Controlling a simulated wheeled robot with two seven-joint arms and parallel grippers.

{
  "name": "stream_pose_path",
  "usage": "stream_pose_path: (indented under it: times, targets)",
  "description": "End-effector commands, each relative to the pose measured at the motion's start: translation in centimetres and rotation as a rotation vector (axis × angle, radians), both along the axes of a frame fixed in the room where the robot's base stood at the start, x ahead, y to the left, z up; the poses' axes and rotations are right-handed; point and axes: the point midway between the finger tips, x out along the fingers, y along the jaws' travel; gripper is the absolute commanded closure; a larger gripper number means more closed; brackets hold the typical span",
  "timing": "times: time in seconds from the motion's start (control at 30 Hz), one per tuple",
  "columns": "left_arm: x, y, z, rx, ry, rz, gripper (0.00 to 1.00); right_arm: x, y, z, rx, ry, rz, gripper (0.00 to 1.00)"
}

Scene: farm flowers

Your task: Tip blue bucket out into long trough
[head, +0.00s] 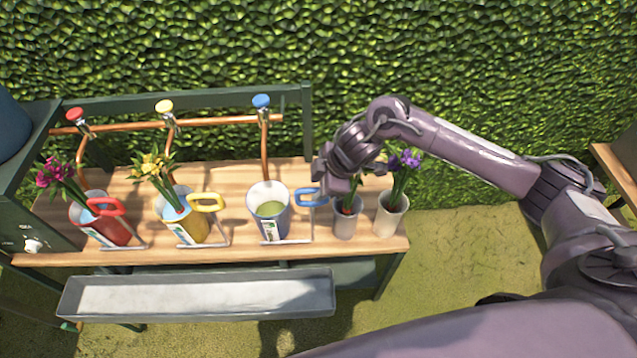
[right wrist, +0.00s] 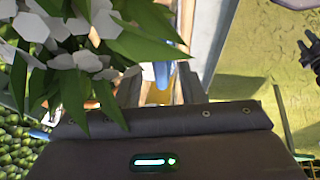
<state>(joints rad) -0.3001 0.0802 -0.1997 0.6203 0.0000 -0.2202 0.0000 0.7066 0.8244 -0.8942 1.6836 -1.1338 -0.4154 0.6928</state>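The blue bucket (head: 276,225) stands upright on the wooden bench, with greenish contents inside and a blue loop handle (head: 311,197) on its right side. My right gripper (head: 324,187) is beside this handle, above the bench. In the right wrist view, the fingers (right wrist: 160,90) are apart, and a blue piece, likely the handle (right wrist: 162,72), shows between and beyond them. I see no grip on it. The long grey trough (head: 200,313) runs along the front of the bench, below its top, with a pale inside. My left gripper is out of view.
Red (head: 112,232) and yellow (head: 192,228) buckets with flowers stand left of the blue one. Two pots (head: 390,215) with flowers stand close on the right; white flowers (right wrist: 75,40) crowd the wrist view. Copper taps with coloured knobs (head: 261,101) rise behind.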

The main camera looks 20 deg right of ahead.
Motion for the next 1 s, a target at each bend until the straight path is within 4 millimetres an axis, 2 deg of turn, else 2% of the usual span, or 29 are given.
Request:
stream_pose_path:
  times: [0.27, 0.53, 1.0]
  targets:
    - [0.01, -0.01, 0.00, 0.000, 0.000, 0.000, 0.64, 0.06, 0.04, -0.18, 0.000, 0.000, 0.000, 0.65]
    - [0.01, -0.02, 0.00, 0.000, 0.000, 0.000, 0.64, 0.05, 0.04, -0.15, 0.000, -0.001, 0.000, 1.00]
    - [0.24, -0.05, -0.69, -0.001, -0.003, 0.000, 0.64, 0.42, 0.10, -0.33, -0.006, -0.027, 0.001, 1.00]
